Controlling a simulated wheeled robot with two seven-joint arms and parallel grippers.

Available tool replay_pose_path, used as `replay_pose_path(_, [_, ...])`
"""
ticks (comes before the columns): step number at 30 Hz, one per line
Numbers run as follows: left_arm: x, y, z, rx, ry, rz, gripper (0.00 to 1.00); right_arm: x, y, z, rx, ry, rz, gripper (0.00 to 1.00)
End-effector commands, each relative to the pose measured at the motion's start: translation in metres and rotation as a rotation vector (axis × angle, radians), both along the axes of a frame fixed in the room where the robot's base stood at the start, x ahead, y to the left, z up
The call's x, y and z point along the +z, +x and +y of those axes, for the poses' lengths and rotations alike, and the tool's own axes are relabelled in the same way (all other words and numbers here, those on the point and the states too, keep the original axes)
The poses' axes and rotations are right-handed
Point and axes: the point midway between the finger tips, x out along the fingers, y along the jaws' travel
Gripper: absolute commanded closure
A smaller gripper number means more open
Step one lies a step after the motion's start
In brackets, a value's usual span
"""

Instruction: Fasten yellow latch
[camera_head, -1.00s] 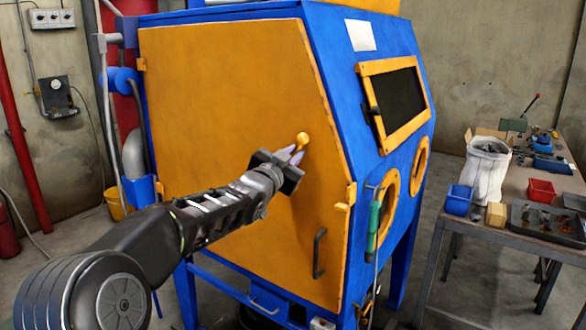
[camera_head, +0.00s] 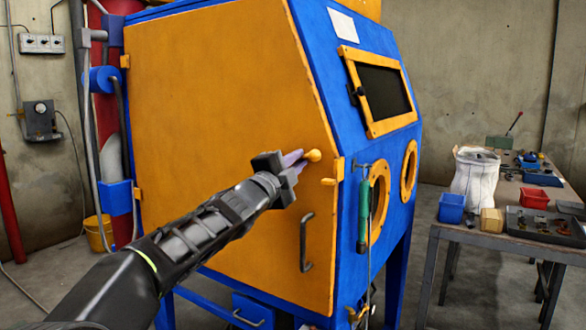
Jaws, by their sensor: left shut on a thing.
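The yellow latch (camera_head: 313,156) shows as a ball-ended lever on the orange door (camera_head: 210,110) of the blue cabinet, near the door's right edge. Its ball end points right, and most of its stem is hidden by my fingers. My left gripper (camera_head: 296,161) is shut on the latch just behind the ball. An orange catch piece (camera_head: 328,182) sticks out at the door edge, below and to the right of the ball, with a small gap between them. My right gripper is not in view.
A dark door handle (camera_head: 306,243) sits below the latch. A green-handled tool (camera_head: 363,218) hangs on the cabinet's front, right of the door edge. A workbench (camera_head: 480,237) with bins and a white bag (camera_head: 475,180) stands at the right.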

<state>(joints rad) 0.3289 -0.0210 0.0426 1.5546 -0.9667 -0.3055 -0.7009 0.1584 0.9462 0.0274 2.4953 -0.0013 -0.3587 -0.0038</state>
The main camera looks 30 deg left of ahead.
Motion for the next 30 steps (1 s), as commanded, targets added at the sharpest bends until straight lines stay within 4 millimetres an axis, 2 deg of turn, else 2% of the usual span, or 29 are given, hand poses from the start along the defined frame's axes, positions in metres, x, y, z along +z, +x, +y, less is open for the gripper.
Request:
replay_pose_path(1, [-0.009,0.000,-0.001,-0.001,0.036,0.001,1.00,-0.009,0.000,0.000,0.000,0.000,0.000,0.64])
replay_pose_path(9, [-0.020,0.000,-0.002,-0.001,0.184,0.004,1.00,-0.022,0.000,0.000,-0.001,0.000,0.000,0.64])
replay_pose_path(26, [-0.024,0.001,-0.002,-0.002,0.235,0.008,1.00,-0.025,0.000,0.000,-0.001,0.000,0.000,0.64])
replay_pose_path(27, [-0.025,0.001,-0.002,-0.002,0.235,0.009,0.87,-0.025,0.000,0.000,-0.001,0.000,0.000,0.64])
replay_pose_path(30, [-0.025,0.001,-0.002,-0.001,0.233,0.008,0.79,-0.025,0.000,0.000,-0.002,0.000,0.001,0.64])
